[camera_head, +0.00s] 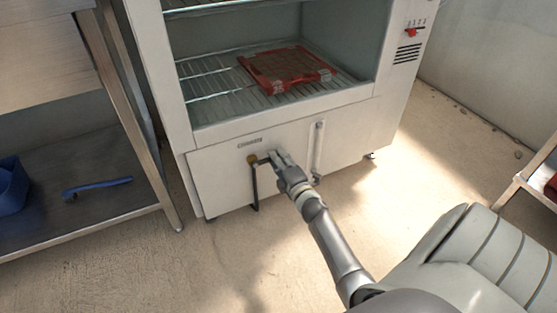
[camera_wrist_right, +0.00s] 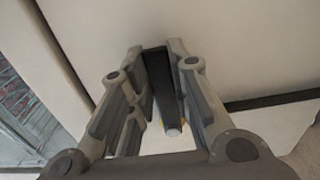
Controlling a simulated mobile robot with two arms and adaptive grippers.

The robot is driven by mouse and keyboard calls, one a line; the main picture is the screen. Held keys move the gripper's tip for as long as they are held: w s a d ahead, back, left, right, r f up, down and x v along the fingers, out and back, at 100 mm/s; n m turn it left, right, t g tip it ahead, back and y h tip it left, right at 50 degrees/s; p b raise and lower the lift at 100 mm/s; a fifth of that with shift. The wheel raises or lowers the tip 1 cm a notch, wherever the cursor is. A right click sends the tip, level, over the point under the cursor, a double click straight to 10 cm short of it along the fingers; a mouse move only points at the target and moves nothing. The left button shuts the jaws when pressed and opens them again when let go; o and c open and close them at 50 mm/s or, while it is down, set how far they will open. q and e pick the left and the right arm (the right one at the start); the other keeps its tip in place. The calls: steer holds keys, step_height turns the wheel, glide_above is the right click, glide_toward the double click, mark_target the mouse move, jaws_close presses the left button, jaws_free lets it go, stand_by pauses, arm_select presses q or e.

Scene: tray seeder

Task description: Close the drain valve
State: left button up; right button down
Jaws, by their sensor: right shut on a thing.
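The drain valve (camera_head: 252,159) is a small brass-coloured fitting on the lower front panel of the white cabinet, below a small label. A dark tube or bar hangs straight down from it. A short dark handle (camera_head: 264,160) sticks out sideways from the valve to the right, about level. My right gripper (camera_head: 276,159) is shut on this handle. In the right wrist view the dark handle (camera_wrist_right: 159,82) lies between the fingers of the right gripper (camera_wrist_right: 160,75), which hide part of it. My left gripper is not in view.
The white cabinet (camera_head: 225,186) has wire shelves with a red tray (camera_head: 328,73) inside. A vertical sight tube (camera_head: 318,150) is right of my gripper. A red switch (camera_head: 411,33) is at upper right. A metal table (camera_head: 100,213) with a blue tool stands left. Floor in front is clear.

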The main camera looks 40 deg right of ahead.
steer(key=c, duration=1.3)
jaws_free()
steer(key=v, duration=1.2)
steer(key=shift+f, duration=0.1)
